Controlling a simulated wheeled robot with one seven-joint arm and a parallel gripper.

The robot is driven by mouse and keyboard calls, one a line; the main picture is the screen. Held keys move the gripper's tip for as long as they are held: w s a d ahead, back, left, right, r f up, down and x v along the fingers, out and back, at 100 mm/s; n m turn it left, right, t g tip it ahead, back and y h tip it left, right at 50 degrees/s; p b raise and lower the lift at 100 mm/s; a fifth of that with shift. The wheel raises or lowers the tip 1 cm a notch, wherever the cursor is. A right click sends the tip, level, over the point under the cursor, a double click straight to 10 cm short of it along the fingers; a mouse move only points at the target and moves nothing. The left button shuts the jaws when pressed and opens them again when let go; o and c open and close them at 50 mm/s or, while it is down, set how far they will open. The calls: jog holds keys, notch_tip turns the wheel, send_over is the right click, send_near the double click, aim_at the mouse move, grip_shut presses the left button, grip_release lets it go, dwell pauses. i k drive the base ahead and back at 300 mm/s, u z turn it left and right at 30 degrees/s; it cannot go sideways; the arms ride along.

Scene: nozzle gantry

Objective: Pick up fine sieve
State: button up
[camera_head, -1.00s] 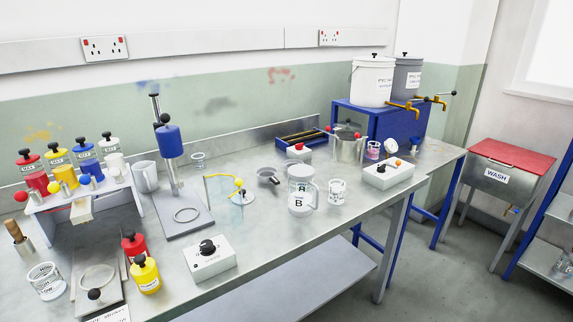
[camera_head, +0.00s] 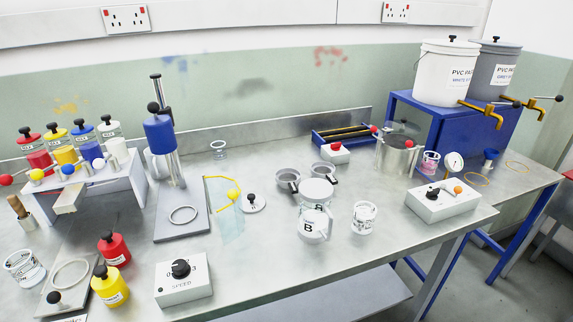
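Two small grey round pans with dark handles, which look like sieves, stand on the bench behind the clear jugs in the head view. One is the left sieve (camera_head: 287,176), the other the right sieve (camera_head: 322,169). I cannot tell which is the fine one, as their mesh is too small to make out. The jug marked B (camera_head: 314,227) stands in front of them. My gripper is not in view.
A white printed cup (camera_head: 363,217) stands right of the jugs. A metal pot (camera_head: 397,156) and a white control box (camera_head: 441,200) are further right. A round white base with a black knob (camera_head: 252,203) is to the left.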

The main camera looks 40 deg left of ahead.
aim_at(320, 166)
jog(key=u, duration=0.6)
jog(key=i, duration=0.95)
jog(key=u, duration=0.7)
jog(key=i, duration=0.4)
jog(key=u, duration=0.3)
